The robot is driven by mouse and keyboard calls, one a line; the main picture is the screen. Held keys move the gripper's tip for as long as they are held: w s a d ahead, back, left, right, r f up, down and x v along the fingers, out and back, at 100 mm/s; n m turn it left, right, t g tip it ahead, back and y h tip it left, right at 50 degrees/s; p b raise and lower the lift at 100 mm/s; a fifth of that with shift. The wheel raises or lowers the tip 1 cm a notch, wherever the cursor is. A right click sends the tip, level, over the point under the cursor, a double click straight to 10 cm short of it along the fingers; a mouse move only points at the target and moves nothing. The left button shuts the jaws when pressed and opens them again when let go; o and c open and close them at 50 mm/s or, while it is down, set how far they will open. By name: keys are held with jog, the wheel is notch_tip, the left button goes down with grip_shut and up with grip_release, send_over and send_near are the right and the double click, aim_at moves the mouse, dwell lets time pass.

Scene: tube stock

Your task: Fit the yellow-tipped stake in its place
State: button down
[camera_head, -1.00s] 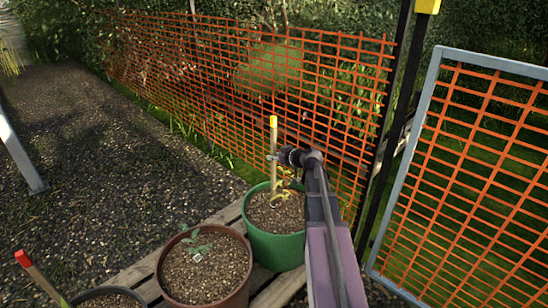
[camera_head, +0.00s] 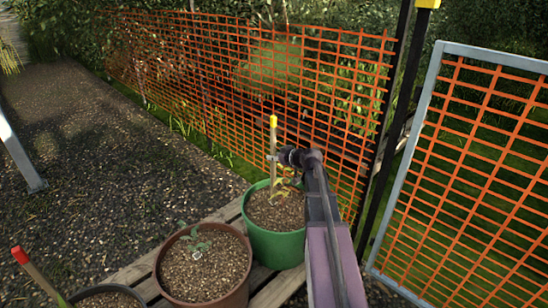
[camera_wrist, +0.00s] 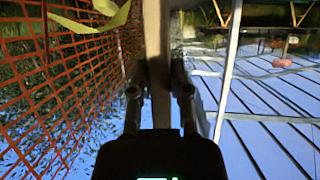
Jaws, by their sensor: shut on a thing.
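The yellow-tipped stake (camera_head: 273,150) stands about upright over the green pot (camera_head: 275,247). Its yellow tip is at the top, and its lower end is at the soil among the plant's yellowish leaves; I cannot tell whether it is in the soil. My gripper (camera_head: 275,158) is shut on the stake at its upper middle, coming from the right. In the wrist view the stake (camera_wrist: 157,60) runs between the two fingers (camera_wrist: 160,90), with a yellow-green leaf (camera_wrist: 92,18) close by at the upper left.
A brown pot (camera_head: 205,262) with a seedling stands left of the green pot on a wooden pallet (camera_head: 133,272). A red-tipped stake (camera_head: 38,272) leans in a dark pot (camera_head: 107,297) at the lower left. Orange mesh fencing (camera_head: 230,85) stands behind, and a mesh gate (camera_head: 470,180) at right.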

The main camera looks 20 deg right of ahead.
jog(key=shift+f, duration=0.3)
jog(key=shift+f+b, duration=1.05)
jog(key=shift+b, duration=0.25)
jog(key=shift+f, duration=0.15)
jog(key=c, duration=0.5)
grip_release()
